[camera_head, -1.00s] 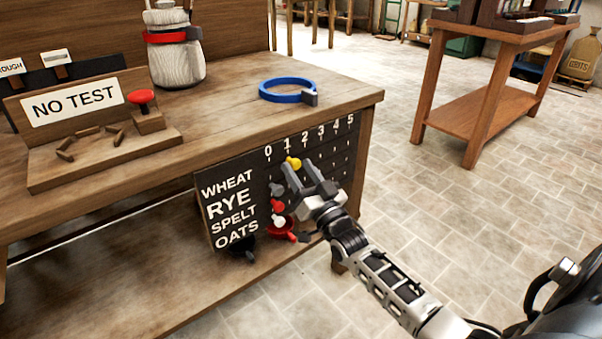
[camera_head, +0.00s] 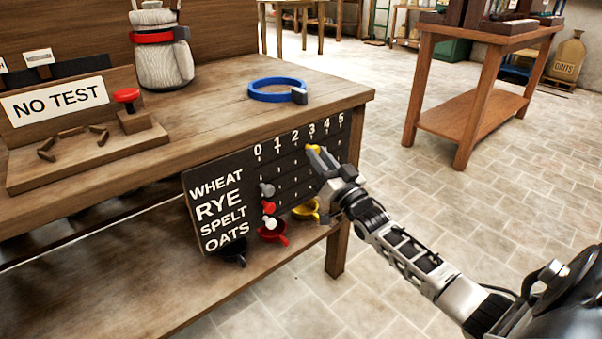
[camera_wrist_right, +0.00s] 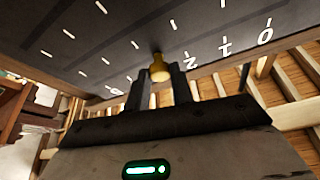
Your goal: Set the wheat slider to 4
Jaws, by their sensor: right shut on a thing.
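The black slider board (camera_head: 240,190) hangs under the table's front edge, with rows WHEAT, RYE, SPELT and OATS and numbers 0 to 5. The yellow wheat knob (camera_head: 313,148) is in the top row, at about the 3. My right gripper (camera_head: 318,153) is shut on it; the fingers partly hide it in the head view. In the right wrist view the yellow knob (camera_wrist_right: 159,68) sits between the two fingers (camera_wrist_right: 162,88), its stem against the board. The grey (camera_head: 267,189), red (camera_head: 268,207) and white (camera_head: 271,223) knobs are near 0. My left gripper is not in view.
On the table (camera_head: 215,110) are a blue ring (camera_head: 275,94), a tied sack (camera_head: 160,60) and a NO TEST stand (camera_head: 60,103). Black, red and yellow scoops (camera_head: 306,211) are below the board. Open floor lies to the right, before another table (camera_head: 480,50).

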